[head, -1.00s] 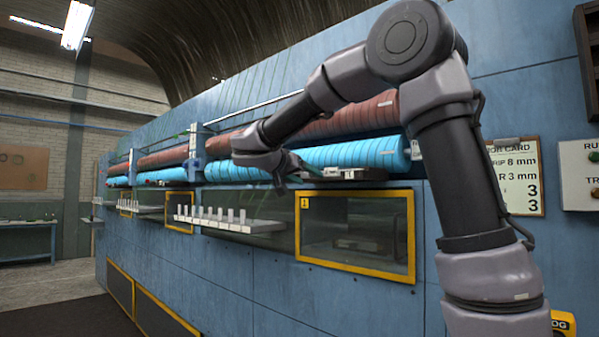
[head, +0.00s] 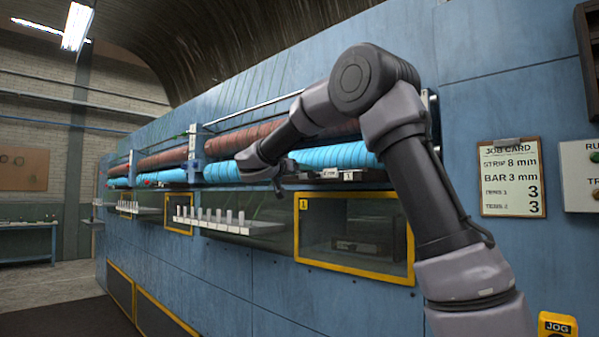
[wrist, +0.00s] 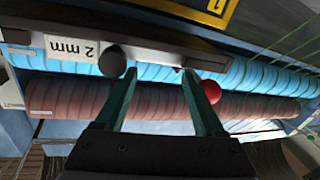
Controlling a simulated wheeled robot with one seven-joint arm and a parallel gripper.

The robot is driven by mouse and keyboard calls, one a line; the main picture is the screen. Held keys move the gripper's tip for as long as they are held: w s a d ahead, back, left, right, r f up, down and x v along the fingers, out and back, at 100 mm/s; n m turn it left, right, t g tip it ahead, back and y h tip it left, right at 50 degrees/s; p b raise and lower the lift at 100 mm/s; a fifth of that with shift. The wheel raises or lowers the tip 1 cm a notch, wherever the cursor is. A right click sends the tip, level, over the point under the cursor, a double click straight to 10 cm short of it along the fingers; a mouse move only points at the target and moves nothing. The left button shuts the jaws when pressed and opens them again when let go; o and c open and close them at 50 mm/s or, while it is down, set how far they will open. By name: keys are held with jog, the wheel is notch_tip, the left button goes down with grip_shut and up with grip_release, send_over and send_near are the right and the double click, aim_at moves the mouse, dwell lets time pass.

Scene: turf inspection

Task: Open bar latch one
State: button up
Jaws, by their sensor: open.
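My gripper (wrist: 158,76) is open and empty in the wrist view, its two greenish fingers pointing at the roller front. A black round knob (wrist: 112,61) is beside the left fingertip, and a red ball knob (wrist: 212,91) is beside the right finger. I cannot tell which of these belongs to bar latch one, or whether either touches a finger. A dark bar (wrist: 150,45) with a "2 mm" label (wrist: 72,47) runs along the blue roller. In the head view my gripper (head: 280,180) is small in front of the blue roller, near the dark bar (head: 345,174).
Blue rollers (head: 225,171) lie below brown rollers (head: 235,142) along the blue machine. A yellow-framed window (head: 355,275) marked 1 is below the bar. A shelf of white pegs (head: 240,228) juts out to its left. A job card (head: 511,178) hangs at right.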

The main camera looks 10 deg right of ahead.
jog(key=shift+w+d, duration=0.1)
jog(key=shift+d, duration=0.05)
jog(key=shift+c, duration=0.3)
grip_shut()
dwell(1.1)
jog(key=shift+o, duration=0.3)
grip_release()
jog(key=s+a, duration=0.3)
jog(key=s, duration=1)
